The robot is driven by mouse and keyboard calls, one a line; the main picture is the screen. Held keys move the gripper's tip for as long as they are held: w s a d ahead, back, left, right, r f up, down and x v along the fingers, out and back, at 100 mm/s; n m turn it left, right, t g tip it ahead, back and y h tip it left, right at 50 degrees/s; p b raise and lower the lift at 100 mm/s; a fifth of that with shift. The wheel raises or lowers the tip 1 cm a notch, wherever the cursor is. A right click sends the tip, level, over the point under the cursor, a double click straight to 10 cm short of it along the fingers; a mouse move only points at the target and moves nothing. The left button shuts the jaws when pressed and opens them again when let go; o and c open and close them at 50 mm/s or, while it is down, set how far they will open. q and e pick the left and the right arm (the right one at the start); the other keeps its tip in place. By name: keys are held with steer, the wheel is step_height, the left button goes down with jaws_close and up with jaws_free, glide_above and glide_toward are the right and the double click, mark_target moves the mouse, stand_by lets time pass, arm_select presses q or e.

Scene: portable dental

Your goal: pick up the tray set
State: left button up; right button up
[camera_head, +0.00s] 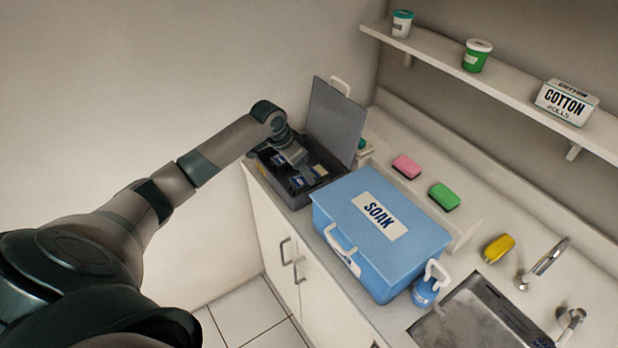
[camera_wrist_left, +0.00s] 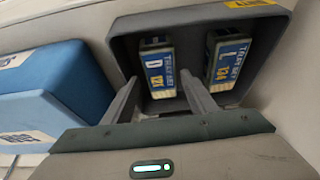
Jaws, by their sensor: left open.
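Two tray sets stand in an open grey case (camera_head: 292,198), which also shows in the left wrist view (camera_wrist_left: 195,22). One is a blue-labelled tray set marked D (camera_wrist_left: 158,72). The other is a tray set marked L (camera_wrist_left: 231,62), to its right. My left gripper (camera_wrist_left: 160,80) is open, with one finger on each side of the D tray set. Whether the fingers touch it I cannot tell. In the head view my left gripper (camera_head: 294,155) reaches down into the case and partly hides the contents. My right gripper is not in view.
The case's grey lid (camera_head: 336,118) stands raised behind. A blue SOAK box (camera_head: 400,240) is close beside the case, and in the left wrist view (camera_wrist_left: 50,105). Pink (camera_head: 406,166), green (camera_head: 444,197) and yellow (camera_head: 498,248) blocks lie toward the wall. A shelf (camera_head: 490,82) overhangs the counter.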

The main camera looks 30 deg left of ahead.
arm_select(q)
steer(key=shift+f, duration=0.2)
steer(key=shift+w+d+f+p, duration=0.25)
steer(key=shift+w+f+p, duration=0.25)
steer(key=shift+p, duration=0.3)
steer(key=p+x, duration=0.1)
steer(key=x, duration=0.1)
steer(key=shift+w+f, duration=0.25)
steer(key=shift+f, duration=0.1)
steer(key=shift+w+f, duration=0.15)
steer(key=shift+f, duration=0.35)
steer(key=c, duration=1)
